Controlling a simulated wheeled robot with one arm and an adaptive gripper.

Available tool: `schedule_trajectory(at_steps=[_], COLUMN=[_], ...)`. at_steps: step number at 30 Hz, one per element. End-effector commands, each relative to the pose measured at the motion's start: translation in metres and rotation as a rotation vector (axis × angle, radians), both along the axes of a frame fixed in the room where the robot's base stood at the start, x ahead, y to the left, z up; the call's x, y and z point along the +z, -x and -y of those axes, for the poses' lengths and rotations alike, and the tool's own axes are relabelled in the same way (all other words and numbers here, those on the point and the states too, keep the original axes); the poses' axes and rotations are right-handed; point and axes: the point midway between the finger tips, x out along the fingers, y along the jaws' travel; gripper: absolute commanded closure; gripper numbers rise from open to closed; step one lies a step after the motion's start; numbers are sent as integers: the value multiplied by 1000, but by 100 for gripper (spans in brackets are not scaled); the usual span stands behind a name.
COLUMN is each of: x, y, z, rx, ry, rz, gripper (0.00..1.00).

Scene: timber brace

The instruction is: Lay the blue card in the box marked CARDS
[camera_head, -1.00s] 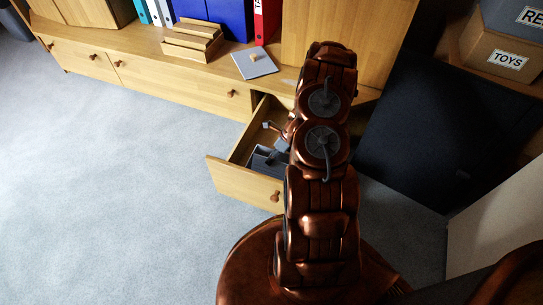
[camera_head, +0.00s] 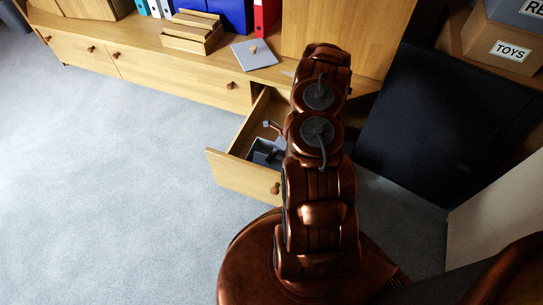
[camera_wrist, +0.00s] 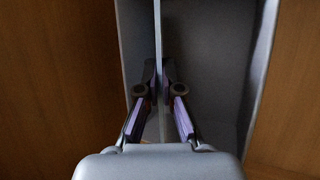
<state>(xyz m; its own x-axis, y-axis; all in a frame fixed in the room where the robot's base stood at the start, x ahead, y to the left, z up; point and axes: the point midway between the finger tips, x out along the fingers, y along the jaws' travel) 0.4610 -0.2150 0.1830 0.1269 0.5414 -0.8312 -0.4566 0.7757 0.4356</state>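I do not see the blue card in either view. No box marked CARDS can be read. An open drawer (camera_head: 232,174) holds a dark grey box (camera_head: 262,153), partly hidden by my arm; I see no label on it. In the wrist view, a grey box (camera_wrist: 205,50) with a thin upright divider (camera_wrist: 157,30) lies below my gripper. My gripper (camera_wrist: 160,75) has its fingers close together, one on each side of the divider's line. I cannot tell whether they touch it. In the head view my gripper is mostly hidden behind my arm.
A grey lid with a knob (camera_head: 254,54) lies on the wooden cabinet (camera_head: 185,80), near a wooden rack (camera_head: 193,32) and folders. A box marked TOYS (camera_head: 507,52) stands at upper right. A large dark panel (camera_head: 445,125) stands right of the drawer. The carpet at left is clear.

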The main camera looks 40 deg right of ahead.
Motion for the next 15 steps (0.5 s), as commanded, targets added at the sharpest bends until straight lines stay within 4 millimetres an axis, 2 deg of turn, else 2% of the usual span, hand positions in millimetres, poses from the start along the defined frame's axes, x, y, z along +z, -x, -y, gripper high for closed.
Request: schedule_trajectory(at_steps=[2,3,11,15], x=[0,0,0,0], y=[0,0,0,0], z=[0,0,0,0], rx=[0,0,0,0], ry=[0,0,0,0], rz=[0,0,0,0], gripper=[100,92,65,65])
